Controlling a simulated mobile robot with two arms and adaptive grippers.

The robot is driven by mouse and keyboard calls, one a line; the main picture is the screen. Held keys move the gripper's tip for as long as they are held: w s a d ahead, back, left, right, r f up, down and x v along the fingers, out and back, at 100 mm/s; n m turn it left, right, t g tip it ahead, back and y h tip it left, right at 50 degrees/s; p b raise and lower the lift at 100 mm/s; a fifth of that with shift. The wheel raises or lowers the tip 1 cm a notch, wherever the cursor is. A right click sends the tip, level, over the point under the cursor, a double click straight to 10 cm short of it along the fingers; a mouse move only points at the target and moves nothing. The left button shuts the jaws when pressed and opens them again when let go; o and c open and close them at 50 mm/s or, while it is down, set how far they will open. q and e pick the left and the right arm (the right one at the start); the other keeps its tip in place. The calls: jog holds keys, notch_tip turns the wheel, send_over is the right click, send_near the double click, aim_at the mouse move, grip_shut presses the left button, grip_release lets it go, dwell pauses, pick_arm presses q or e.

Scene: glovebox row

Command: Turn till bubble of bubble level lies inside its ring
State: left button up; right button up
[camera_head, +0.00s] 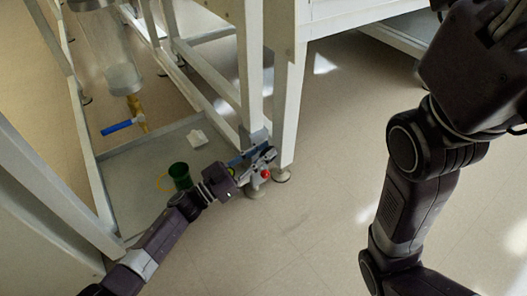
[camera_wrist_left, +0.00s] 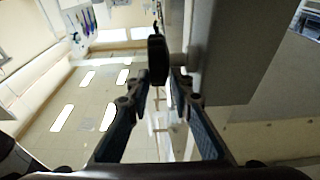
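My left gripper (camera_head: 262,156) is beside the lower end of a white frame leg (camera_head: 251,70). In the left wrist view its two blue-padded fingers (camera_wrist_left: 159,76) stand apart. A dark, rounded upright piece (camera_wrist_left: 158,58) shows between and beyond the fingertips; I cannot tell whether they touch it. A small red round piece (camera_head: 265,173) shows right by the gripper in the head view. I cannot make out a bubble level, its ring or its bubble in either view. My right arm stands at the right of the head view, its gripper out of sight.
A dark green cup (camera_head: 180,175) and a small white item (camera_head: 197,138) are on the grey lower shelf (camera_head: 130,200). A blue-handled valve (camera_head: 118,127) hangs under a clear cylinder (camera_head: 108,55). Levelling feet (camera_head: 281,176) stand on the floor. The tiled floor (camera_head: 310,220) is clear between my arms.

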pick_arm(q)
jog(key=v, duration=1.2)
